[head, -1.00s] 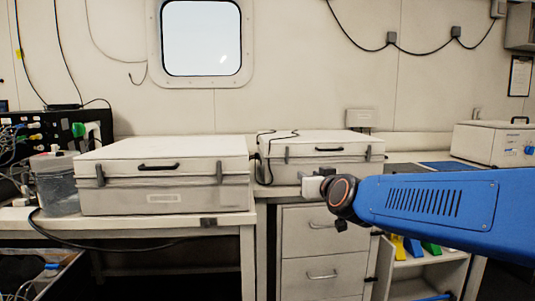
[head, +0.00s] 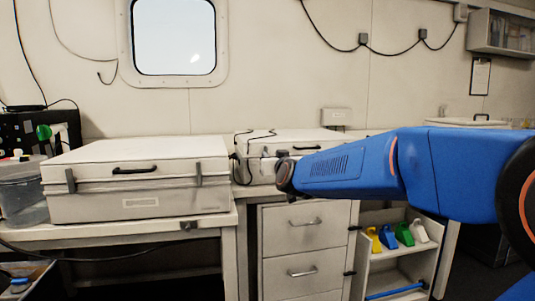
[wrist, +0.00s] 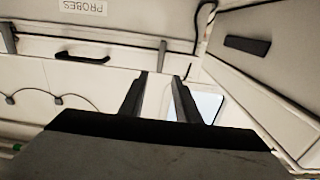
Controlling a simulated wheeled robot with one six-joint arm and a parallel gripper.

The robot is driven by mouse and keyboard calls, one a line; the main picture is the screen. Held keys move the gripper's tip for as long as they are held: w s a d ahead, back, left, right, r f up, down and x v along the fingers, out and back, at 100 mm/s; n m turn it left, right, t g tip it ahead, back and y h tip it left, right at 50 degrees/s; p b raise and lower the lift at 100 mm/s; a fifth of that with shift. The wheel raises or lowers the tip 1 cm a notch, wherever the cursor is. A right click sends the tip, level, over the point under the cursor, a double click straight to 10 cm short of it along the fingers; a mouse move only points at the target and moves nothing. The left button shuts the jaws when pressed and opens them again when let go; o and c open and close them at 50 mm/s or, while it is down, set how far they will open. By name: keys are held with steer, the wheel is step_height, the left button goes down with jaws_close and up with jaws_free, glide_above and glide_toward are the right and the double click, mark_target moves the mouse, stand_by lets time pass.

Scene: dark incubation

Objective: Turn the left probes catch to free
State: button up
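No contact shows. In the head view my gripper (head: 268,168) is small, in front of the case's left part.
A second pale case (head: 135,185) with its own catches stands to the left; its handle (wrist: 246,46) also shows in the wrist view. A dark cable runs between the cases. Drawers (head: 305,245) and an open shelf with coloured tools (head: 400,235) are below.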

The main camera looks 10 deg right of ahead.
mark_target(266, 151)
steer(key=w, duration=0.7)
steer(key=shift+w, duration=0.35)
jaws_close()
